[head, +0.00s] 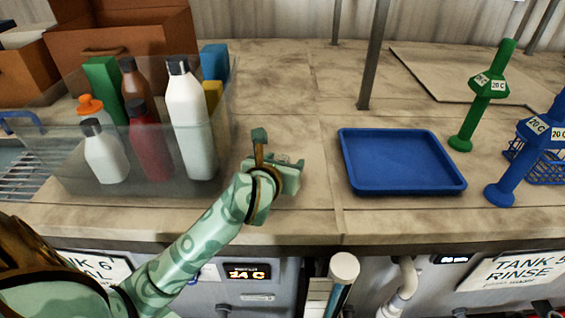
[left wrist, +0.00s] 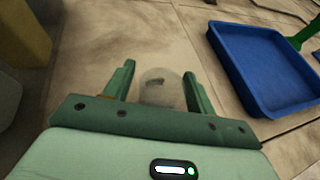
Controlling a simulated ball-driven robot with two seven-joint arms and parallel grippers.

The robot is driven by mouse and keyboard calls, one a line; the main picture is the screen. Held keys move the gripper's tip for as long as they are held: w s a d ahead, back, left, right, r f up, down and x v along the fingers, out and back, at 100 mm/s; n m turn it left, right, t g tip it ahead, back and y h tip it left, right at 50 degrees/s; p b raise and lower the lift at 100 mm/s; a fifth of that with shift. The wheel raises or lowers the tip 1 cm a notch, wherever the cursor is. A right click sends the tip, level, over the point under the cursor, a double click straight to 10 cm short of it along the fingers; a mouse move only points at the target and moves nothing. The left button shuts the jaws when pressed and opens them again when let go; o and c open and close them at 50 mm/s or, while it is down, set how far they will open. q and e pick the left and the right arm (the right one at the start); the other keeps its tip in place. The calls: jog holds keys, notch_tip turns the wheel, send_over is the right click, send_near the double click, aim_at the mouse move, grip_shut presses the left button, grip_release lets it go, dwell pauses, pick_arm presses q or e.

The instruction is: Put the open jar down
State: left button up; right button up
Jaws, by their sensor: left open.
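A small clear jar (left wrist: 162,92) shows in the left wrist view between the fingers of my left gripper (left wrist: 160,74). It is see-through, with a small dark mark showing at its middle. It appears to be on the worktop; I cannot tell whether it touches a finger. In the head view my left gripper (head: 276,153) is low over the worktop, between the clear bin and the blue tray, and mostly hides the jar. My left gripper is open. My right gripper is not in view.
A clear bin (head: 75,160) of several bottles stands at the left. A blue tray (head: 400,185), empty, lies right of my left gripper. A green post (head: 487,85) and a blue post (head: 520,165) stand at the right. The worktop (head: 280,90) behind my gripper is clear.

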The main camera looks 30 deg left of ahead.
pick_arm(q)
jog(key=shift+r, duration=0.25)
jog(key=p+v, duration=0.2)
jog(key=v, duration=0.5)
jog(key=shift+s+d+r, duration=0.1)
jog(key=p+v, duration=0.3)
jog(key=v, duration=0.1)
jog(key=shift+r+p, duration=0.1)
jog(key=shift+p, duration=0.25)
jog(key=shift+s+p, duration=0.4)
jog(key=shift+d, duration=0.1)
